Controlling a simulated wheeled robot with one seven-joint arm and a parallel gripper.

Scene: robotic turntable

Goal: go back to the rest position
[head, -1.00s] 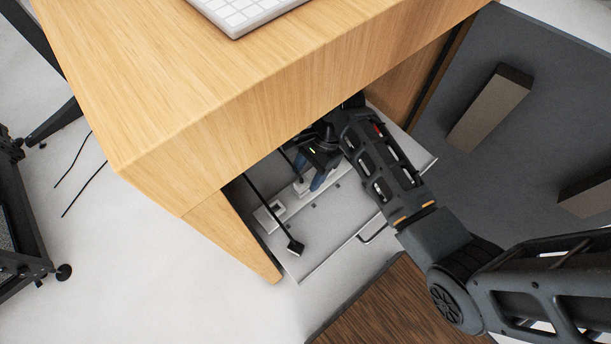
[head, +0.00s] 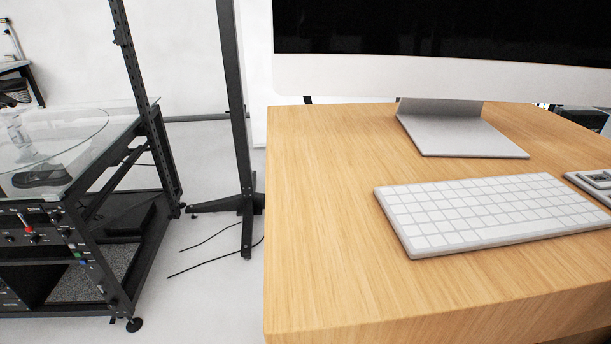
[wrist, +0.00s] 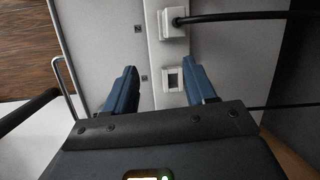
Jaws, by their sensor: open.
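My gripper (wrist: 158,84) shows only in the wrist view. Its two blue-grey fingers are apart, with nothing held between them. Beyond the fingertips is a light panel with a raised strip (wrist: 157,50). A white socket (wrist: 173,80) on the strip lies between and just beyond the fingers. Above it, a plug (wrist: 174,24) with a black cable (wrist: 232,16) sits on the strip. Neither my arm nor my gripper is in the head view.
In the head view, a wooden desk (head: 325,200) carries a monitor (head: 440,75) and a white keyboard (head: 490,215). A black frame with a glass top (head: 75,140) stands at left. Loose cables (head: 205,240) lie on the floor. A metal handle (wrist: 68,88) shows in the wrist view.

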